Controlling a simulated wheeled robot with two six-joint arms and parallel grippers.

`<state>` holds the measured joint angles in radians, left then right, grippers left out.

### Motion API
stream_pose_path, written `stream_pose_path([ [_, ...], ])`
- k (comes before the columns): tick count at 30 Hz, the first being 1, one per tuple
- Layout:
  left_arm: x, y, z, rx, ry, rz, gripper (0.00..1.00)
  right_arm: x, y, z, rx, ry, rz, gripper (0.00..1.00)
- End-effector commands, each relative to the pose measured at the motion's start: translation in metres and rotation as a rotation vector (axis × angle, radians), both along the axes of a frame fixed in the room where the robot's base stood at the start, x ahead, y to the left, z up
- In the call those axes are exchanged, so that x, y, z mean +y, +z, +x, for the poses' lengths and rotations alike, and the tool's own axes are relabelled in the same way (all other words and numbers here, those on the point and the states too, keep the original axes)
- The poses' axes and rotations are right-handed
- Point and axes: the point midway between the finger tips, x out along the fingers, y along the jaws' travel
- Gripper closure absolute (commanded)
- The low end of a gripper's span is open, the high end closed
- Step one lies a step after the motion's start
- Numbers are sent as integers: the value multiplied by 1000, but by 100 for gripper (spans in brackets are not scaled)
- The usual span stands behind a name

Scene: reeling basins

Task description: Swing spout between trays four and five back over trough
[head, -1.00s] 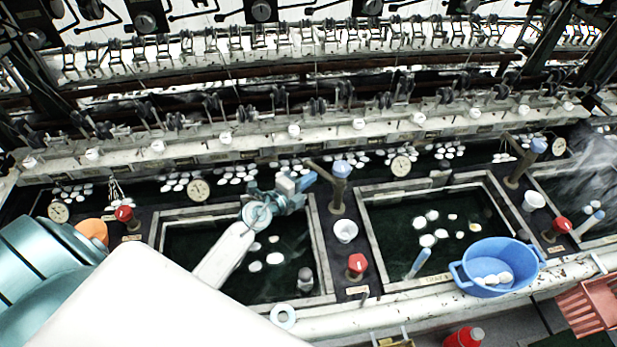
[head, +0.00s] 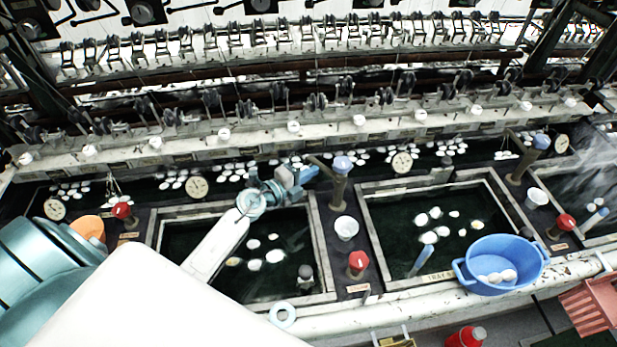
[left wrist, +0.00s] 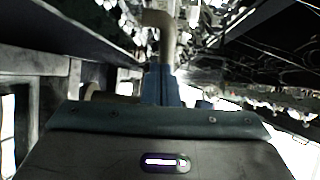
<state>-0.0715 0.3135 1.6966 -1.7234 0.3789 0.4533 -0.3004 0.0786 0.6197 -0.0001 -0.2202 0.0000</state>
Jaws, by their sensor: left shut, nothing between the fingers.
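The spout (head: 338,188) between the left and middle trays is a brown upright post with a blue cap. Its short pipe points back and left, its end near the rear rim of the left tray. My left gripper (head: 308,174) is shut and empty, just left of the post and close under the pipe; I cannot tell whether it touches. In the left wrist view, the blue fingers (left wrist: 160,86) point at a bent brown pipe (left wrist: 167,45). The trough (head: 225,176) is the dark channel behind the trays, with white cocoons. My right gripper is out of view.
The left tray (head: 322,250) and middle tray (head: 365,225) hold dark water and cocoons. A white cup (head: 346,229) and red knob (head: 357,262) stand in front of the spout. A blue basin (head: 500,262) sits at the front right. Another spout (head: 520,165) stands further right.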

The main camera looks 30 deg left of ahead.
Motion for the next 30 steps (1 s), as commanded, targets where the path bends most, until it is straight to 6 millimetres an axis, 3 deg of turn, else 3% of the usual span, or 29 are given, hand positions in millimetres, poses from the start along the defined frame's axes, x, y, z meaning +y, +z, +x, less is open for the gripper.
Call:
stream_pose_path([
  [15,1,-4,30,-3,-332,1,100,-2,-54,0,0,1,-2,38],
  [20,-2,-1,38,-2,-422,-1,100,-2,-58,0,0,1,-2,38],
  [30,-5,0,46,-1,-415,1,100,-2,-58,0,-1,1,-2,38],
])
